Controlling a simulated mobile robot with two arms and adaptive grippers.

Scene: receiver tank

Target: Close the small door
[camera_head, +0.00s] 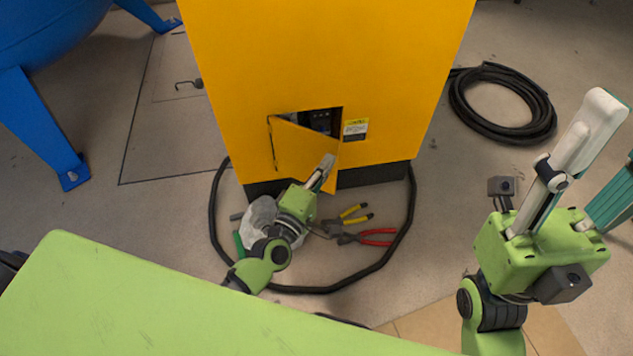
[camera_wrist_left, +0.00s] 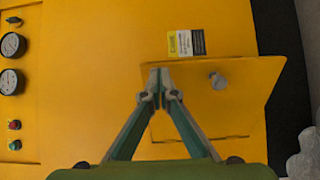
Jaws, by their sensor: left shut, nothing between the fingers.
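The small door (camera_head: 300,148) is a yellow panel low on the front of the yellow cabinet (camera_head: 320,60). It stands partly open, swung outward, with a dark opening (camera_head: 321,121) showing above and behind it. My left gripper (camera_head: 327,163) is shut and empty, its fingertips by the door's free right edge. In the left wrist view, the door (camera_wrist_left: 235,110) carries a round grey knob (camera_wrist_left: 217,81), and the closed fingertips (camera_wrist_left: 160,76) overlap the door's left part; contact cannot be told. My right gripper (camera_head: 609,150) is open and empty at the right, away from the cabinet.
Pliers with yellow (camera_head: 354,214) and red handles (camera_head: 376,237) and a clear bag (camera_head: 257,219) lie on the floor below the door. A black hose (camera_head: 325,289) loops around them. A coiled hose (camera_head: 502,131) lies right of the cabinet, and a blue tank leg (camera_head: 42,130) stands left.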

